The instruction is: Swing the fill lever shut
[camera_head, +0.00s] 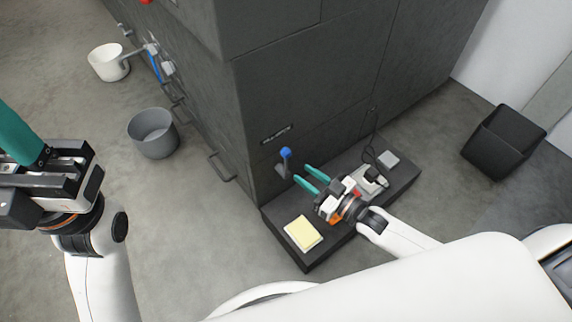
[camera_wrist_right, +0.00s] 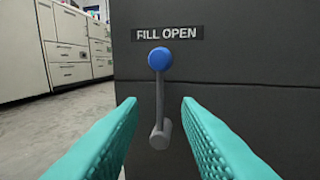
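The fill lever (camera_wrist_right: 159,92) is a grey rod with a blue ball on top, upright on the dark cabinet face under a label (camera_wrist_right: 167,34) reading "FILL OPEN". In the head view the lever (camera_head: 285,155) is on the cabinet's front, just beyond my right fingertips. My right gripper (camera_head: 304,176) is open with its teal fingers pointing at the lever. In the right wrist view its fingers (camera_wrist_right: 160,101) are on either side of the lever, apart from it. My left gripper (camera_head: 38,165) is at the left edge; its fingertips are out of frame.
A dark ledge (camera_head: 300,255) juts out below my right gripper, with a yellow pad (camera_head: 303,232) and small devices on it. A grey bucket (camera_head: 153,133) and a white pot (camera_head: 108,63) are at left. A black bin (camera_head: 503,141) stands at right. The floor between is clear.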

